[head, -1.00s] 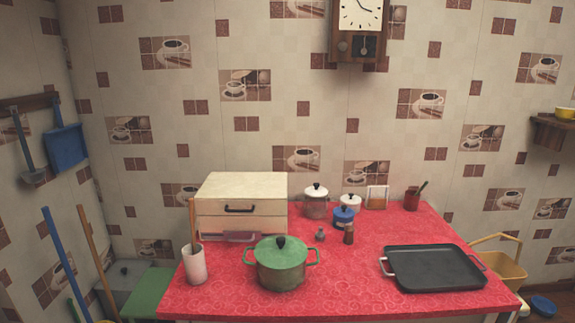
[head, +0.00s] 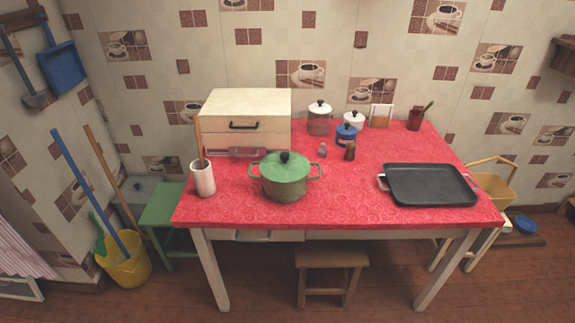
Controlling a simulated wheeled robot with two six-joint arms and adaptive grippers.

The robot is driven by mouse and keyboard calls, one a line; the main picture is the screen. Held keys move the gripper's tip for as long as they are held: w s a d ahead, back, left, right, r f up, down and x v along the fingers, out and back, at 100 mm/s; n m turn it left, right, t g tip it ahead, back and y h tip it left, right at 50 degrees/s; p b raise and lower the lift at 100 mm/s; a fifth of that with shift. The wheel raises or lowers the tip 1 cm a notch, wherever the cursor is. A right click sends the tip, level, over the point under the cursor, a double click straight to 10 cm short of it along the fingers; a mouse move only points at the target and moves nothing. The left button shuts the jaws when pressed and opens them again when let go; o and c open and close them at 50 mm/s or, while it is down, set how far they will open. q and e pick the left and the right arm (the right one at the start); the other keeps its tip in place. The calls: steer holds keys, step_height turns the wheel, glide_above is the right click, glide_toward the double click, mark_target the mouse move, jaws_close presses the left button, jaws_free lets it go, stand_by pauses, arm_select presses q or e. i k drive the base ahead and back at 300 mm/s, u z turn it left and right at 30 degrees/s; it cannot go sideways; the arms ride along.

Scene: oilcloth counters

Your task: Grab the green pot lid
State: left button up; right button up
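The green pot lid (head: 285,166) sits on the green pot (head: 286,186), with a black knob (head: 284,157) on top. The pot stands near the front edge of the red table (head: 340,205), left of its middle, with a handle on each side. Neither of my grippers shows in the head view.
A white cup (head: 203,180) holding a wooden utensil stands left of the pot, and a cream bread box (head: 247,105) behind it. A black tray (head: 430,185) lies at the right. Small shakers (head: 349,151) and canisters (head: 319,118) stand behind. A stool (head: 330,265) is under the table.

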mark_target(282, 167)
steer(key=z, duration=1.65)
steer(key=i, duration=0.85)
steer(key=u, duration=3.5)
